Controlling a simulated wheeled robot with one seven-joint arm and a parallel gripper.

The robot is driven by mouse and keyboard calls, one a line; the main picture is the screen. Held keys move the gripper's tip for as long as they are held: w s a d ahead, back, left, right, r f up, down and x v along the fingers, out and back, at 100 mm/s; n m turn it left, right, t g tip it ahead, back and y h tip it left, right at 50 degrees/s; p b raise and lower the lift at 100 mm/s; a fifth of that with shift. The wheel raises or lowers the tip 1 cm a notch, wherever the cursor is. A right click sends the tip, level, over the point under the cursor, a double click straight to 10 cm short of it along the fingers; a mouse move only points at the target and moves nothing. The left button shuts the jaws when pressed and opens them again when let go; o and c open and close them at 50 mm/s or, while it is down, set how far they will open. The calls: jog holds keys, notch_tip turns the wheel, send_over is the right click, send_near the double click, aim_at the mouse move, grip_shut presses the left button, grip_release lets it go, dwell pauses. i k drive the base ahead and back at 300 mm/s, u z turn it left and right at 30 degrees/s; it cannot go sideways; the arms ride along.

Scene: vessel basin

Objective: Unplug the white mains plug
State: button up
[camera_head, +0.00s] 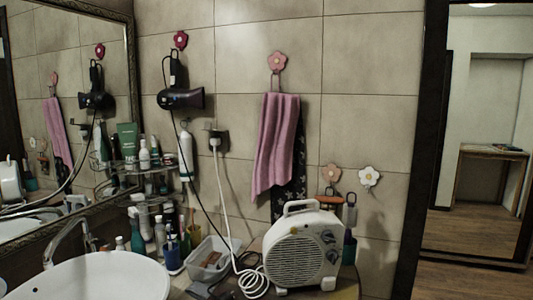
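The white plug (214,142) sits at a dark wall socket (220,133) on the tiled wall, left of the pink towel. It is small in the picture, and its exact fit in the socket is hard to see. A white cable (222,195) hangs from it down to a coil (252,284) on the counter, beside the white fan heater (302,250). My gripper is not in view.
A black hair dryer (181,98) hangs to the left, its dark cord running down past the plug. Shelves of bottles (150,165), a white basin (85,278) and a grey tray (212,262) stand below left. A pink towel (276,148) hangs to the right.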

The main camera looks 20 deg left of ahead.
aim_at(215, 141)
jog(key=u, duration=0.55)
jog(key=k, duration=0.65)
jog(key=u, duration=0.65)
jog(key=i, duration=1.3)
jog(key=u, duration=0.45)
